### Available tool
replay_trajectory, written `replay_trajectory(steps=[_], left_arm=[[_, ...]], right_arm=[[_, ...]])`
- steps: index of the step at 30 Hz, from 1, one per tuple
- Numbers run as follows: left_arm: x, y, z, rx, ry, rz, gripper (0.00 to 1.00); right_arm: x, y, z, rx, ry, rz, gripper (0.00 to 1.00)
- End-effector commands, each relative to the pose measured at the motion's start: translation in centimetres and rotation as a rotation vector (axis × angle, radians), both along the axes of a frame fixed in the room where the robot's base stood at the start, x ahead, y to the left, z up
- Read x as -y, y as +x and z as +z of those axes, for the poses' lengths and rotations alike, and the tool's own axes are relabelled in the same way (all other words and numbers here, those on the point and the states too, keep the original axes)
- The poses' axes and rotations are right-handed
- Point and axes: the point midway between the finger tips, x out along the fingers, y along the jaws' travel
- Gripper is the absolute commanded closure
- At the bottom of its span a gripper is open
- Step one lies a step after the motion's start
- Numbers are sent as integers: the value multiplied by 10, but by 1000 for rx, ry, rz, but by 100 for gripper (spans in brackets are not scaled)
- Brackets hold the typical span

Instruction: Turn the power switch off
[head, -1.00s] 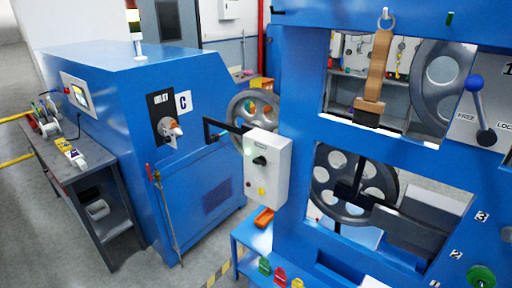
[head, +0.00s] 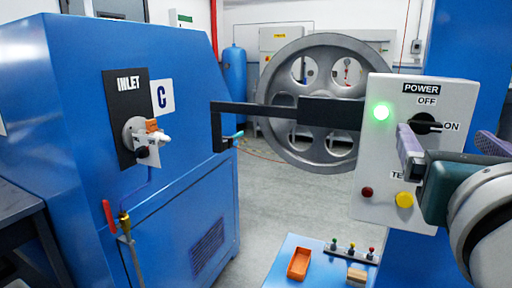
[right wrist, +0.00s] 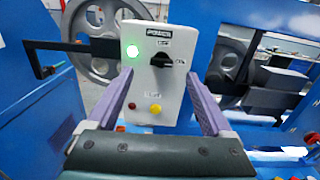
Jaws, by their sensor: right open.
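The power switch (head: 424,123) is a black rotary knob on a white control box (head: 386,168). Its pointer is turned toward the ON label, with OFF printed above it. A green lamp (head: 381,112) on the box is lit. My right gripper (head: 447,133) is open, with purple fingers in front of the box's right part. In the right wrist view the knob (right wrist: 161,60) shows beyond and between the open fingertips (right wrist: 158,74); no contact is visible. My left gripper is out of view.
The box hangs on a black arm (head: 290,113) in front of a grey pulley wheel (head: 318,135). A red button (head: 367,192) and a yellow button (head: 404,200) sit low on it. A blue inlet cabinet (head: 75,95) stands left.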

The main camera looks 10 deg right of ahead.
Motion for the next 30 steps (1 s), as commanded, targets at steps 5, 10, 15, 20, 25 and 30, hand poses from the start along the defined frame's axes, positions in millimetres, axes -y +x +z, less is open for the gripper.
replay_trajectory(steps=[5, 10, 15, 20, 25, 30], left_arm=[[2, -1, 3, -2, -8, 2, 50], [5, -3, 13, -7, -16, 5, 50], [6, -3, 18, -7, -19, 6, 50], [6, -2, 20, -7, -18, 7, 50], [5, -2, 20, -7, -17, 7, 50], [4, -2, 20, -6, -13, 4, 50]], right_arm=[[8, 11, -6, -9, 42, -16, 15], [25, 38, -4, -7, 36, -15, 15], [42, 64, -5, -9, 36, -16, 15], [51, 79, -7, -10, 37, -15, 15], [54, 84, -8, -10, 38, -16, 15], [54, 84, -8, -10, 38, -15, 15]])
